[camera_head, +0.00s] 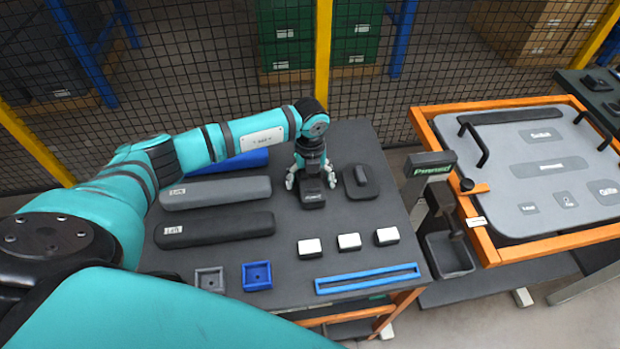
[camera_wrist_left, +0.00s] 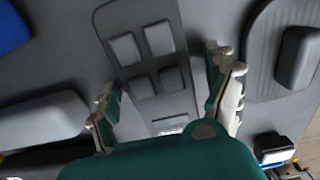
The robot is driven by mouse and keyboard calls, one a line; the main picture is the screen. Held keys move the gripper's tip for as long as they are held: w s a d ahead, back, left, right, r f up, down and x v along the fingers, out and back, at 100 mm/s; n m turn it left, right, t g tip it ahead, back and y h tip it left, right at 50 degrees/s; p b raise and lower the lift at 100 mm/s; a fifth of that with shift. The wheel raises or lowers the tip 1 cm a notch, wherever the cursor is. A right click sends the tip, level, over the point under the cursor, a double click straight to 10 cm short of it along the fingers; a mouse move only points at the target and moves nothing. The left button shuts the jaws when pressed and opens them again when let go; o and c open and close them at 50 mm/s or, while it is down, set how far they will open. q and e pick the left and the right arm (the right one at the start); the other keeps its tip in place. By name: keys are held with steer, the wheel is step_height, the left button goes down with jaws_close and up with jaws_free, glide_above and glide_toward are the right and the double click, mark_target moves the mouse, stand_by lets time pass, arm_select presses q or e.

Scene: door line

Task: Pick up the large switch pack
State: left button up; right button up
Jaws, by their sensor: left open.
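The large switch pack (camera_head: 313,200) seems to be the dark grey block with a pale label on the table. In the left wrist view it is a long panel (camera_wrist_left: 150,60) with several raised buttons and a label near its lower end. My left gripper (camera_head: 311,181) points down over it, and in the left wrist view its open fingers (camera_wrist_left: 165,88) stand on either side of the panel. I see no finger closed on it. The gripper hides part of the pack in the head view. My right gripper is in neither view.
A dark oval part with a raised block (camera_head: 361,182) lies close on the right. Long grey (camera_head: 215,191) and black (camera_head: 215,230) armrests lie left, a blue bar behind. White-topped blocks (camera_head: 348,241), small trays (camera_head: 257,275) and a blue frame (camera_head: 367,279) lie in front. An orange-framed door panel (camera_head: 540,165) stands right.

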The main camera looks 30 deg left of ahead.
mark_target(310, 177)
arm_select(q)
steer(key=c, duration=1.3)
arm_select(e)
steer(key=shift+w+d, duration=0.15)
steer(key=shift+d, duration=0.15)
arm_select(q)
steer(key=shift+c, duration=0.2)
step_height(310, 177, up, 9)
steer(key=b, duration=0.3)
steer(key=shift+w, duration=0.1)
steer(key=shift+r, duration=0.55)
steer(key=o, duration=0.6)
steer(key=c, duration=0.6)
steer(key=shift+f, duration=0.1)
steer(key=shift+c, duration=0.2)
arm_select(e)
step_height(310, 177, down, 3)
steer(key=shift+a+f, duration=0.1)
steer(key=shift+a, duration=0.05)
